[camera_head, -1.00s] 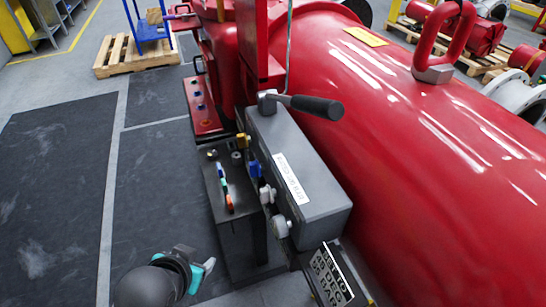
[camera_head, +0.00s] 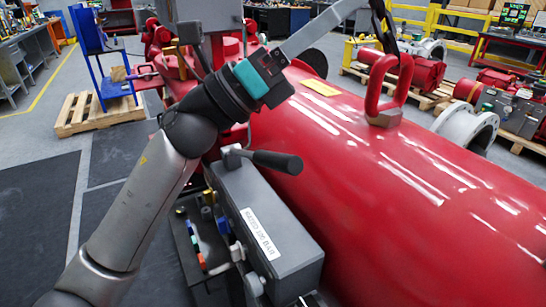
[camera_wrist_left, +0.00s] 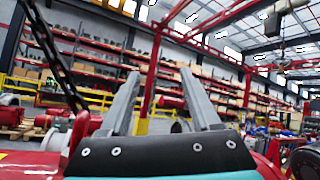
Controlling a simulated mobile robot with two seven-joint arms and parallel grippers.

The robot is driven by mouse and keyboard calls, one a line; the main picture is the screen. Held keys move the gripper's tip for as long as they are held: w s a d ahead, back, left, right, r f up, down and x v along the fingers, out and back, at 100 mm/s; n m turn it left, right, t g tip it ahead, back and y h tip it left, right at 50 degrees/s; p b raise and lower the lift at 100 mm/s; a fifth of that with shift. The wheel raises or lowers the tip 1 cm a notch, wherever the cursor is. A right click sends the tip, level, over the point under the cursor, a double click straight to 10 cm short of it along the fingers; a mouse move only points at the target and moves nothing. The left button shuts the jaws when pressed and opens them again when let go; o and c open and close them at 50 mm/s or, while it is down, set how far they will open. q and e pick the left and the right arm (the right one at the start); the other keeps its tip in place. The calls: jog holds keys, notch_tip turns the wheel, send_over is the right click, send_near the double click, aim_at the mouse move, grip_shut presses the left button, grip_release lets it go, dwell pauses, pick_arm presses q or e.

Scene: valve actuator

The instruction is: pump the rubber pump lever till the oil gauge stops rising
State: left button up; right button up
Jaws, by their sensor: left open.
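The pump lever (camera_head: 277,161) has a black rubber grip and points right from a metal pivot on the grey pump box (camera_head: 265,215). My left gripper (camera_wrist_left: 160,76) is open and empty in the left wrist view, its two grey fingers apart with only the hall behind. In the head view, my left arm reaches over the left of the box, and the gripper's grey finger (camera_head: 322,27) points up and right, above and apart from the lever. The lever does not show in the left wrist view. I cannot make out an oil gauge. My right gripper is not in view.
A large red cylinder (camera_head: 400,190) fills the right, with a red lifting ring (camera_head: 390,85) on top. A dark chain (camera_wrist_left: 55,55) hangs close to the gripper's left in the left wrist view. Small coloured valve levers (camera_head: 198,245) line the box's left side. Open floor lies left.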

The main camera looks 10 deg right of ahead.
pick_arm(q)
jog(key=s+d+f+m+g+y, duration=0.2)
jog(key=s+d+m+g+y, duration=0.25)
jog(key=m+g, duration=0.35)
jog(key=m+t+y, duration=0.8)
jog(key=m+y, duration=0.1)
jog(key=y, duration=0.9)
send_near(272, 154)
jog(key=b+x, duration=0.2)
jog(key=x, duration=0.9)
jog(key=shift+w+f, duration=0.1)
jog(key=shift+c, duration=0.4)
grip_shut()
